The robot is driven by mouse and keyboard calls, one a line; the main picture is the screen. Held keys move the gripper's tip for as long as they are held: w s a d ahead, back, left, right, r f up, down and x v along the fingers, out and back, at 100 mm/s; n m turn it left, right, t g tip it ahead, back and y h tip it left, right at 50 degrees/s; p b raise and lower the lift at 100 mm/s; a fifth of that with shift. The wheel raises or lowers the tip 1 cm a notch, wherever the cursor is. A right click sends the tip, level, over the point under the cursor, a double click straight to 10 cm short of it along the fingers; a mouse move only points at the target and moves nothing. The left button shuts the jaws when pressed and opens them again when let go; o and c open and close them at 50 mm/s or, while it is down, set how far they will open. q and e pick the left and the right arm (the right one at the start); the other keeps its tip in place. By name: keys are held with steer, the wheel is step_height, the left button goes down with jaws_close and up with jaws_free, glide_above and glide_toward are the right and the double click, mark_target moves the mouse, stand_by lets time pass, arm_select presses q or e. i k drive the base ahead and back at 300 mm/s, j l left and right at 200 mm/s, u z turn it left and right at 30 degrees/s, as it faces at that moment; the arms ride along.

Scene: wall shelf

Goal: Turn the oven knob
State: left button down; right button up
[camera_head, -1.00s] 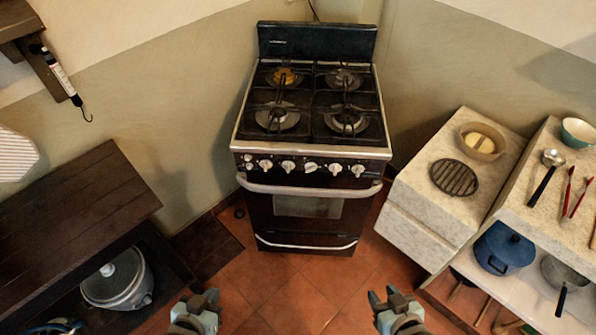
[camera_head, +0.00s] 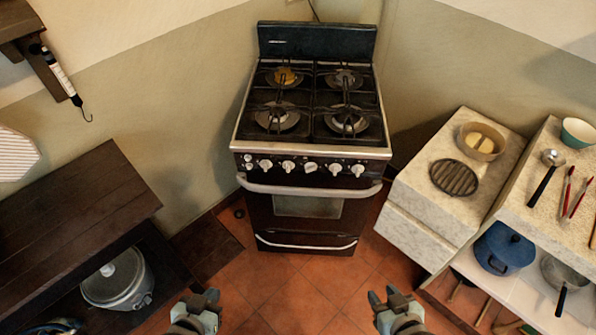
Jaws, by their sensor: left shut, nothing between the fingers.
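The oven (camera_head: 312,208) stands at the back centre, with a dark body, a glass-windowed door and a light handle bar (camera_head: 300,190). Several white knobs line its front panel, among them a left one (camera_head: 265,164), a middle one (camera_head: 311,167) and a right one (camera_head: 357,170). My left gripper (camera_head: 207,300) is at the bottom, low and in front of the oven to the left, shut and empty. My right gripper (camera_head: 384,298) is at the bottom right of centre, its fingers apart and nothing between them. Both are well away from the knobs.
A dark wooden table (camera_head: 75,205) stands at left, with a lidded pot (camera_head: 118,280) beneath. Stone counters (camera_head: 430,208) at right hold a round grate (camera_head: 454,178), a bowl (camera_head: 482,141) and utensils. The tiled floor (camera_head: 290,290) before the oven is clear.

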mark_target(310, 166)
steer(key=k+j+u, duration=0.15)
steer(key=u, duration=0.2)
steer(key=j+u, duration=0.4)
steer(key=k+l, duration=0.05)
